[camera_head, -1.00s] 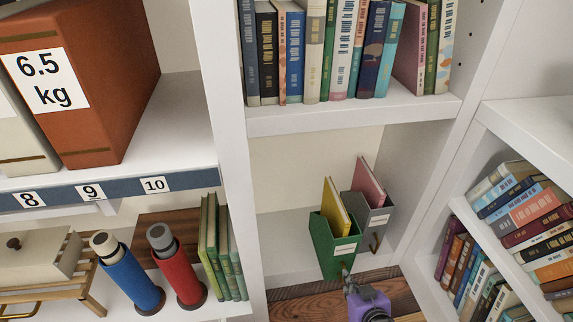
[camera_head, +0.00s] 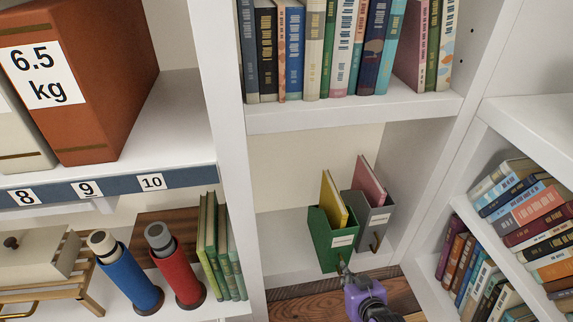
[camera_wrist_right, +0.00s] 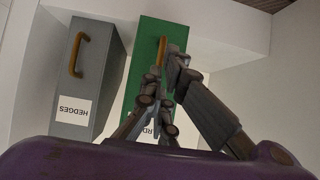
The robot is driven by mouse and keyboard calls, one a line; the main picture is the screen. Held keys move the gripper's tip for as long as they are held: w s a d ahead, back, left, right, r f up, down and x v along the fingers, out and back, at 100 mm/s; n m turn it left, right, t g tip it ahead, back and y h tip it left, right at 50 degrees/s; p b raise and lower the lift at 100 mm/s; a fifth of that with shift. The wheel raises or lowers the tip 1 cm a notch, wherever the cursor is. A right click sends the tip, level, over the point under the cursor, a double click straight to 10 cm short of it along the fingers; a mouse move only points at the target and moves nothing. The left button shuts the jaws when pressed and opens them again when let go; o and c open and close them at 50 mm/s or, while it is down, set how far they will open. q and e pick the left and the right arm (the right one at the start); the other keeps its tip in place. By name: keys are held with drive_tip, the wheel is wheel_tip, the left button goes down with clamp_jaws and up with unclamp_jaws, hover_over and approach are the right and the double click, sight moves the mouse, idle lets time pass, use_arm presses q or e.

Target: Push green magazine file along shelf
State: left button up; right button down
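The green magazine file (camera_head: 321,239) stands upright on the middle shelf with a yellow book (camera_head: 333,201) in it and a white label on its front. Close on its right is the grey magazine file (camera_head: 361,211), holding a pink book. My right gripper (camera_head: 343,266) is at the green file's front, below the label. In the right wrist view, the right gripper's (camera_wrist_right: 172,67) fingertips are together at the brown handle of the green file (camera_wrist_right: 147,50); whether they grip the handle is unclear. The grey file (camera_wrist_right: 98,78), labelled HEDGES, is beside it. My left gripper is out of view.
Bare shelf (camera_head: 283,240) lies left of the green file, up to the white upright (camera_head: 228,130). Books stand on the shelf above. The right wall of the bay (camera_head: 410,180) is beyond the grey file. A wooden plank surface (camera_head: 300,303) shows below.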

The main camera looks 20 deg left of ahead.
drive_tip(key=shift+w+a+b, duration=0.55)
drive_tip(key=shift+w+a, duration=0.1)
drive_tip(key=shift+w, duration=0.35)
drive_tip(key=shift+w+a+b, duration=0.65)
drive_tip(key=shift+w+a, duration=0.05)
drive_tip(key=shift+w, duration=0.35)
drive_tip(key=shift+s, duration=0.1)
drive_tip(key=s+d+p, duration=0.2)
drive_tip(key=s+p, duration=0.1)
drive_tip(key=shift+s+d, duration=0.1)
drive_tip(key=shift+d, duration=0.05)
idle(0.4)
